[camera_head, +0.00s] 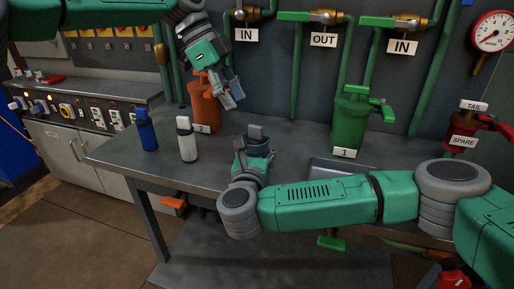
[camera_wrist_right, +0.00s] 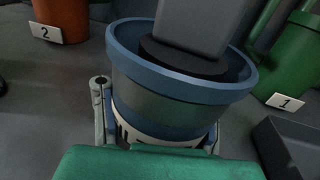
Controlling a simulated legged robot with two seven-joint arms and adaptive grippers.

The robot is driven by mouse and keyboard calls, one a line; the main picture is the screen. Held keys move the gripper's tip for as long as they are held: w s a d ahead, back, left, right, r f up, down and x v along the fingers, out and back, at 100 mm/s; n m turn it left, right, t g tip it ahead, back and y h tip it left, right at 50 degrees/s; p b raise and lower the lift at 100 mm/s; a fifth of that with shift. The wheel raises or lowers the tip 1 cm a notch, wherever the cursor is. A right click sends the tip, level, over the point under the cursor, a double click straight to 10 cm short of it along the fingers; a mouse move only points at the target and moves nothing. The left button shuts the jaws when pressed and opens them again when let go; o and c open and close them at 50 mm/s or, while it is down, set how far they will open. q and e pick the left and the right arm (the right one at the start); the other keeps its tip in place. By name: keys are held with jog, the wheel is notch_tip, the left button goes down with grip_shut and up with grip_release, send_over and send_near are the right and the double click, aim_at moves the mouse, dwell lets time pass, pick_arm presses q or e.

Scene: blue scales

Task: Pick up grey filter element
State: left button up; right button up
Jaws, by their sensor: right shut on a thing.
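My right gripper (camera_head: 254,160) is at the middle of the bench, shut around a filter element. In the right wrist view this grey filter element (camera_wrist_right: 170,95) has a grey body, a wide blue rim and a blue lower band. A grey block stands up from its dark top. Its grey top (camera_head: 255,132) shows above my fingers in the head view; the rest is mostly hidden by the gripper. My left gripper (camera_head: 232,95) hangs in front of the orange housing, its fingers apart and nothing seen between them.
A blue bottle-like element (camera_head: 146,131) and a white one (camera_head: 187,141) stand upright on the bench (camera_head: 215,165) at left. The orange housing 2 (camera_head: 205,112) and green housing 1 (camera_head: 349,125) stand at the back. A grey tray (camera_head: 335,169) lies at right.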

pick_arm(q)
jog(key=o, duration=0.4)
jog(key=shift+o, duration=0.2)
jog(key=m+t+y, duration=0.4)
jog(key=m+t, duration=0.2)
jog(key=m, duration=1.3)
send_near(255, 125)
jog(key=shift+m, duration=0.3)
jog(key=x, duration=0.4)
jog(key=shift+s+f, duration=0.2)
jog(key=shift+f, duration=0.05)
jog(key=shift+x, duration=3.1)
